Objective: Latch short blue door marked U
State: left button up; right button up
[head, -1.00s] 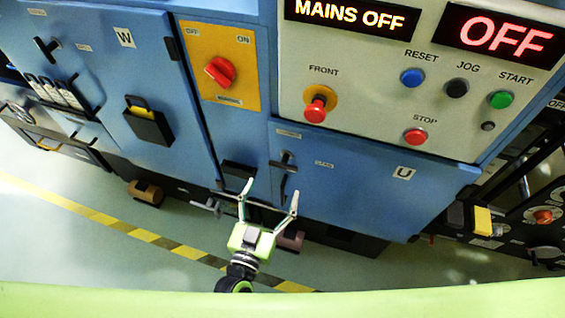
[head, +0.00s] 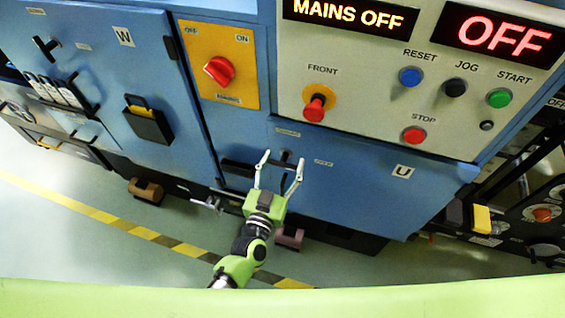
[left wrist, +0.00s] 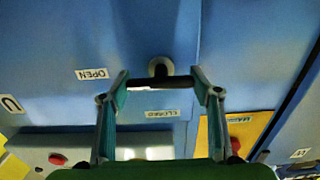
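The short blue door marked U (head: 350,190) is below the control panel in the head view; it looks about flush with its frame. Its dark bar handle (left wrist: 160,83) sits on a round pivot in the left wrist view. The bar lies crosswise there, one end toward the OPEN label (left wrist: 91,74). The CLOSED label (left wrist: 160,114) is to the side of the bar. My left gripper (head: 282,158) is open at the handle, also seen in the left wrist view (left wrist: 160,85). Its fingertips are at the bar's two ends; contact is unclear. My right gripper is not in view.
The control panel (head: 360,110) with red knob and buttons is above the door. A taller blue door marked W (head: 110,60) and an orange switch plate (head: 222,90) are to the left. Black machinery with a yellow part (head: 482,219) is at right. Striped floor tape (head: 110,219) runs below.

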pick_arm(q)
jog(key=shift+c, duration=0.7)
jog(key=n, duration=0.3)
jog(key=shift+n+b, duration=0.35)
jog(key=shift+n, duration=0.05)
jog(key=n+b, duration=0.1)
jog(key=n, duration=0.4)
jog(key=shift+w+a, duration=0.1)
jog(key=shift+a, duration=0.05)
jog(key=n+b, duration=0.1)
jog(key=n, duration=0.4)
jog(key=shift+a+b, duration=0.1)
jog(key=shift+b, duration=0.2)
jog(key=shift+n+b, duration=0.65)
jog(key=shift+n, duration=1.45)
jog(key=o, duration=1.1)
